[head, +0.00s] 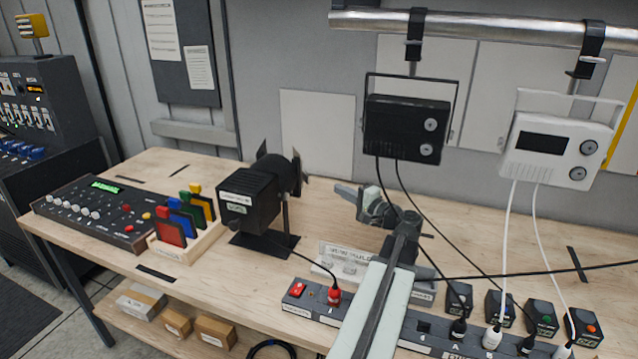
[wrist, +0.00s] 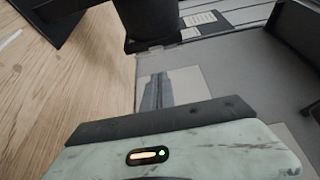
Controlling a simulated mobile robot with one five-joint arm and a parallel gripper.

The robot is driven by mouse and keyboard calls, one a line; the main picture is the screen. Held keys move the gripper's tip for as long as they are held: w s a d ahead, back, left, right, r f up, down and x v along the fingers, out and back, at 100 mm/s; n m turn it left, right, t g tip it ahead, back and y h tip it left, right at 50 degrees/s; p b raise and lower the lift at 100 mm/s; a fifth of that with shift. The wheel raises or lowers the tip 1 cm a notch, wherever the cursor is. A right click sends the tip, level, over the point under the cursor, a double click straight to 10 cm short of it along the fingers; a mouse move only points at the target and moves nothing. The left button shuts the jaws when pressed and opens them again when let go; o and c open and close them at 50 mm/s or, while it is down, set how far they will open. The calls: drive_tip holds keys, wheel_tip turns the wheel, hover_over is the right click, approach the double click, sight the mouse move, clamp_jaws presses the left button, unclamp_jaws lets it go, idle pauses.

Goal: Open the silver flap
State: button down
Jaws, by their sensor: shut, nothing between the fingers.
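A black stage lamp (head: 248,200) stands on the bench on a dark base, with dark flaps (head: 300,172) around its front. I cannot pick out a flap that is clearly silver in the head view. My gripper (head: 343,191) is to the right of the lamp, apart from it, shut and empty, pointing left. In the wrist view my pale green wrist housing (wrist: 190,146) fills the bottom. Beyond it is a large grey surface (wrist: 225,75); I cannot tell whether this is the flap. A dark round part (wrist: 150,20) stands at the top.
A power strip (head: 320,309) with plugs and cables runs along the front edge. A control box (head: 105,212) and coloured plates (head: 185,215) in a wooden holder are at left. A black unit (head: 405,128) and a white unit (head: 555,150) hang from a rail (head: 480,28).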

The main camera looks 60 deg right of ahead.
drive_tip(key=w+d+h, duration=0.1)
drive_tip(key=w, duration=0.8)
drive_tip(key=shift+d, duration=0.4)
drive_tip(key=shift+s+m+g, duration=0.25)
drive_tip(key=shift+m+g, duration=0.05)
drive_tip(key=shift+m, duration=0.1)
